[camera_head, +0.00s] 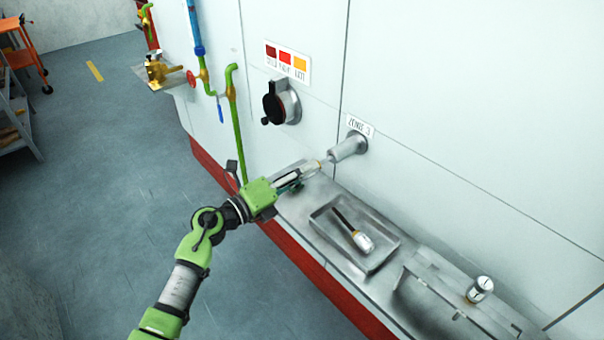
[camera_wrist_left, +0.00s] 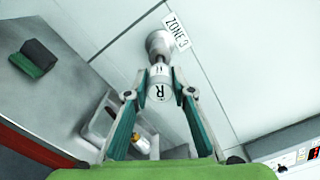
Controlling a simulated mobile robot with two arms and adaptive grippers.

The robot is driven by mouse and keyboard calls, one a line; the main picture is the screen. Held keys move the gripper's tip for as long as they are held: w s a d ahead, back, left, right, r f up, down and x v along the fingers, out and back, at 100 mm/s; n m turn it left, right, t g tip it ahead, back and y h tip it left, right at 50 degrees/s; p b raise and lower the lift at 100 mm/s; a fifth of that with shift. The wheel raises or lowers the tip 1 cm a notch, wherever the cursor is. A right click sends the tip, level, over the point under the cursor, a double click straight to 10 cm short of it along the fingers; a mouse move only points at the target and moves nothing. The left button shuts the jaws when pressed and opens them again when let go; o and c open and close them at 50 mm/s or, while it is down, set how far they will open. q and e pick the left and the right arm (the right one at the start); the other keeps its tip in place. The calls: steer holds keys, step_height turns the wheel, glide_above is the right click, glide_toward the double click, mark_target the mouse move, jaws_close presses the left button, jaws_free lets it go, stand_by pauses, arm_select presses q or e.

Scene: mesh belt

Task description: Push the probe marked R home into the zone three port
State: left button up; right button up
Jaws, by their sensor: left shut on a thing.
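My left gripper (camera_head: 308,170) is shut on a pale, cylindrical probe, marked R in the left wrist view (camera_wrist_left: 160,92). Its two fingers hold the probe from both sides. The zone three port (camera_head: 348,148) is a grey metal tube sticking out of the white wall, under a "ZONE 3" label (camera_head: 360,126). The probe points at the port's mouth, and its front end is at or just short of it. In the left wrist view the port (camera_wrist_left: 158,45) lies straight beyond the probe, roughly in line. I cannot tell whether the tip is inside. My right gripper is not in view.
A white-and-metal cylinder (camera_head: 480,288) stands farther right by a metal bracket. A black rotary switch (camera_head: 275,106) and green pipes (camera_head: 236,120) are left of the port.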

arm_select(q)
steer(key=shift+b+x, duration=0.55)
steer(key=shift+x, duration=1.35)
steer(key=o, duration=1.1)
steer(key=v, duration=1.2)
